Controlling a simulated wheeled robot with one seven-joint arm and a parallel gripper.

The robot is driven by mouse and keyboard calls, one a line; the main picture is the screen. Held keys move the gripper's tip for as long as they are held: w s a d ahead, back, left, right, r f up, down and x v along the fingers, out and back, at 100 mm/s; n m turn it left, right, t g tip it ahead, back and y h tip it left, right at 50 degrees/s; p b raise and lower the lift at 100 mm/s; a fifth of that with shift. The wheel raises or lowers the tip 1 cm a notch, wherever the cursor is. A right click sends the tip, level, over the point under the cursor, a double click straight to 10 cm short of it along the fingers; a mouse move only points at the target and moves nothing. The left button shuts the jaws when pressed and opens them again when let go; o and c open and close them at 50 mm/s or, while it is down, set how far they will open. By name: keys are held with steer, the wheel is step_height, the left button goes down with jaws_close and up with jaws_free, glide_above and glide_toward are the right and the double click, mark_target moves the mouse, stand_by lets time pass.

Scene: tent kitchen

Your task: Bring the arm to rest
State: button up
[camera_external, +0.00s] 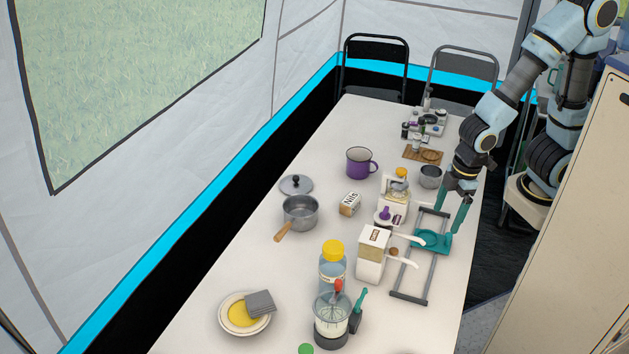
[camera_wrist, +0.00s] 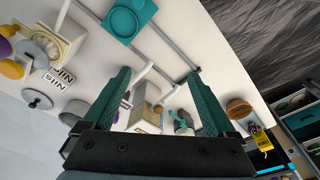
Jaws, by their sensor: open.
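My gripper (camera_external: 452,206) points down over the right side of the white table (camera_external: 262,270), above a grey rail frame with a teal holder (camera_external: 430,241). Its two teal fingers are apart with nothing between them. In the wrist view my gripper (camera_wrist: 160,73) also shows open and empty, with table items visible beyond the fingers. The teal holder (camera_wrist: 128,20) appears at the top of that view. How far the fingertips are above the frame is hard to tell.
Near my gripper stand a metal cup (camera_external: 431,177), a white carton (camera_external: 372,256) and a white dispenser (camera_external: 394,199). A purple mug (camera_external: 360,163), a saucepan (camera_external: 300,212) and a yellow-lidded jar (camera_external: 333,258) stand farther left. A tall cabinet (camera_external: 580,220) is at the right.

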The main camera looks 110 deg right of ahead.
step_height(320, 180, up, 13)
steer(key=p, duration=1)
steer(key=shift+p, duration=0.35)
